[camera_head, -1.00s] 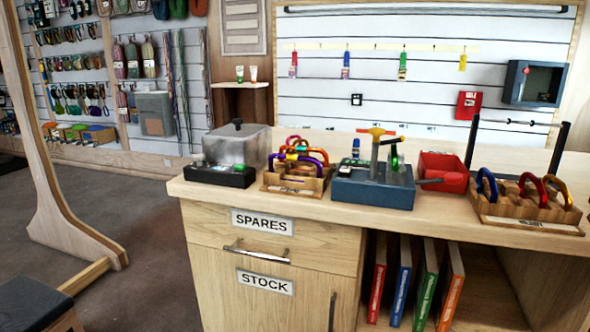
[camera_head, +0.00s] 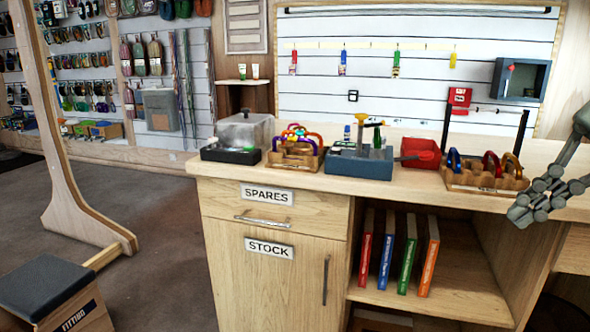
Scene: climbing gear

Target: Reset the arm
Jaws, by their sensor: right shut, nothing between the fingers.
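My right gripper (camera_head: 530,205) shows at the right edge of the head view, its arm coming in from the upper right. It is shut and empty, pointing down and left in front of the counter's right end. It is apart from the wooden rack (camera_head: 485,181) with blue, red and orange carabiners beside it, as far as I can tell. My left gripper is not in view.
The wooden counter (camera_head: 410,192) also holds a clear-lidded box (camera_head: 245,132), a second carabiner rack (camera_head: 293,158), a blue-grey tool block (camera_head: 358,165) and a red bin (camera_head: 420,153). Books (camera_head: 408,262) stand on the shelf below. A stool (camera_head: 50,293) stands at the lower left.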

